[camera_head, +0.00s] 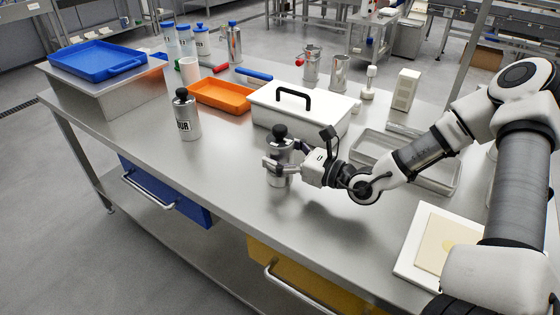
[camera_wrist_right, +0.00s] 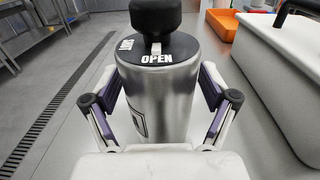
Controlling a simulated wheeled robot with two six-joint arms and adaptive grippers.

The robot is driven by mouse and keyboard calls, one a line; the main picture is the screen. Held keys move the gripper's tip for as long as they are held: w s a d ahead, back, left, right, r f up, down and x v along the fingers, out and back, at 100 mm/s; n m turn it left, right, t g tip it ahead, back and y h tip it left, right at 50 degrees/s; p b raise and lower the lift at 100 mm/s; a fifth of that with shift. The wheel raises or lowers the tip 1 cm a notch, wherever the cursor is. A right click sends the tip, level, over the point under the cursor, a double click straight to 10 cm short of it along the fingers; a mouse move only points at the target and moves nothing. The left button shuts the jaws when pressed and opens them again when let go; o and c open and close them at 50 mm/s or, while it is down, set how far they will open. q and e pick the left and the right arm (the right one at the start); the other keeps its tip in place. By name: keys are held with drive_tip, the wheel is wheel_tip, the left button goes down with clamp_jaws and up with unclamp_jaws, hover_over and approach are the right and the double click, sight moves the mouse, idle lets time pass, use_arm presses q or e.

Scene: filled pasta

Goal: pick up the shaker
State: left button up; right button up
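A steel shaker (camera_head: 280,150) with a black knob and lid stands upright at the middle of the table's front half. In the right wrist view the shaker (camera_wrist_right: 158,90) fills the middle, its lid marked OPEN. My right gripper (camera_head: 277,167) reaches it from the right. Its two fingers (camera_wrist_right: 160,85) lie on both sides of the metal body and appear to touch it. The shaker's underside is hidden, so any gap to the table cannot be seen. A second, similar shaker (camera_head: 187,118) with a label stands apart to the left. My left gripper is out of view.
A white box with a black handle (camera_head: 315,122) stands close behind the gripped shaker. An orange tray (camera_head: 219,96) is behind left. A clear tray (camera_head: 440,178) and a white board (camera_head: 407,262) lie to the right. The table front between both shakers is clear.

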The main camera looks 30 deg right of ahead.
drive_tip(key=c, duration=0.9)
